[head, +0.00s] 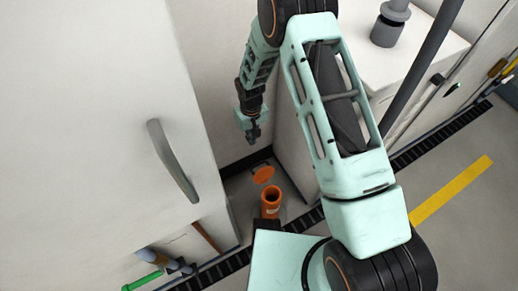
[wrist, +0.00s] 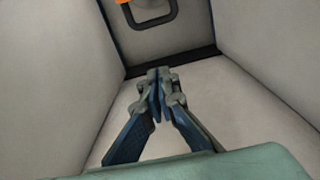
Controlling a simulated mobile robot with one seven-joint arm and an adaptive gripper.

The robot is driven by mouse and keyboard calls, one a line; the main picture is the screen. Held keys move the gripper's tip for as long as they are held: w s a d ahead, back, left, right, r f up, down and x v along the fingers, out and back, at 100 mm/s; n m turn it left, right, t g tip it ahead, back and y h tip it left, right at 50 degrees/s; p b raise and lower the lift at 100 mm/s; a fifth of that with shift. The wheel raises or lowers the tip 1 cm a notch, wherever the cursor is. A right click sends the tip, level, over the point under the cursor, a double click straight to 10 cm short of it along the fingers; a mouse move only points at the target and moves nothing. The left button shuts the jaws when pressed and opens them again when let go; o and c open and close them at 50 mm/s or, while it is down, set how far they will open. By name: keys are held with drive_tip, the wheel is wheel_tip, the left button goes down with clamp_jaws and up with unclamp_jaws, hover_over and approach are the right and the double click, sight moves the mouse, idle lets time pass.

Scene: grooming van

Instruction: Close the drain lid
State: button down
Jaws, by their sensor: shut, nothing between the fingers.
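The orange drain lid (head: 263,174) stands raised and tilted at the far side of an upright orange drain pipe (head: 271,207), whose round mouth is open. Both are low, in the gap between white cabinets. My gripper (head: 253,136) is above and beyond the lid, pointing down and apart from it in the head view. In the wrist view my gripper (wrist: 160,76) has its fingertips together with nothing between them. A small orange piece (wrist: 124,2) is cut off by the top edge there; I cannot tell which part it is.
A white cabinet with a grey handle (head: 173,162) stands at left, and another white unit (head: 290,150) at right, leaving a narrow gap. A dark loop (wrist: 150,14) shows on the wrist view's floor. Open floor (head: 470,240) lies at right, beyond a black grate strip.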

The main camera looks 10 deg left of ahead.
sight(261, 171)
wheel_tip(261, 171, down, 10)
drive_tip(key=b, duration=0.3)
drive_tip(key=shift+s+d+r, duration=0.45)
drive_tip(key=shift+s+d, duration=0.1)
drive_tip(key=shift+s, duration=0.2)
drive_tip(key=shift+s+d+r, duration=0.45)
drive_tip(key=shift+s+d, duration=0.1)
drive_tip(key=shift+s, duration=0.2)
